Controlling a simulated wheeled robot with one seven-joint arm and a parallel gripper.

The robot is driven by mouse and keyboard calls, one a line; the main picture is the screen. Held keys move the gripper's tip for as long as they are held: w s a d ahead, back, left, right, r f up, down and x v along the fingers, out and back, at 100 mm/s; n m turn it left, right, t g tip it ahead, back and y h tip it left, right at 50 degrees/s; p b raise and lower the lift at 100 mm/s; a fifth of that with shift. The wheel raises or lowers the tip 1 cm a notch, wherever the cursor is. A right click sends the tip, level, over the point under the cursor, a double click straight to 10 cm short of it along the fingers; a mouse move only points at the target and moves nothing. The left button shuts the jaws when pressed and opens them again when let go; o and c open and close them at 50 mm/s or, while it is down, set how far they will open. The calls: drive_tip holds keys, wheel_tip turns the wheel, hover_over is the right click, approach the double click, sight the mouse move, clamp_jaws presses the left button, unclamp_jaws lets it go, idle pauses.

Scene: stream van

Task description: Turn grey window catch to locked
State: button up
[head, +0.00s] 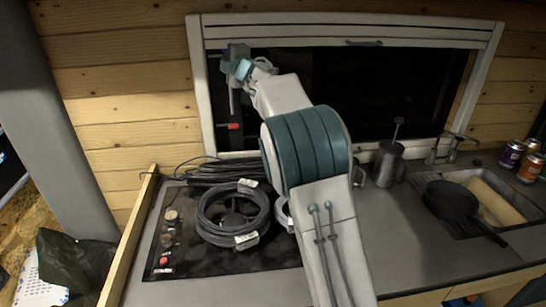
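My arm reaches up across the picture to the left side of the dark window (400,85). My gripper (234,60) is at its end, at the upper left corner of the pane. It faces away from me, so its fingers are mostly hidden and I cannot tell whether it is open or shut. A narrow grey upright piece shows below it. I cannot tell whether that is the window catch or part of my gripper. A small red piece (234,126) sits lower, by the left side of the window. The catch's position and any contact with it cannot be made out.
Coiled black cables (233,240) lie on the dark hob (180,262) below the window. A metal jug (389,163) and a tap (452,147) stand to the right. A black pan (450,200) rests over the sink (522,208). Cans (511,153) stand at the far right.

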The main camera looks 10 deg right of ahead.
drive_tip(key=s+f+m+t+h+b, duration=0.2)
drive_tip(key=s+f+m+t+h, duration=0.15)
drive_tip(key=s+m, duration=0.55)
drive_tip(key=s+f+m+t+h+b, duration=0.2)
drive_tip(key=s+m+h+b, duration=0.15)
drive_tip(key=m, duration=0.85)
drive_tip(key=s+d+f+g+y+p, duration=0.1)
drive_tip(key=s+d+f+g, duration=1)
drive_tip(key=s+f, duration=0.2)
drive_tip(key=shift+s+d+f+m, duration=0.2)
drive_tip(key=shift+f+m, duration=0.2)
drive_tip(key=shift+f, duration=0.55)
drive_tip(key=shift+o, duration=0.3)
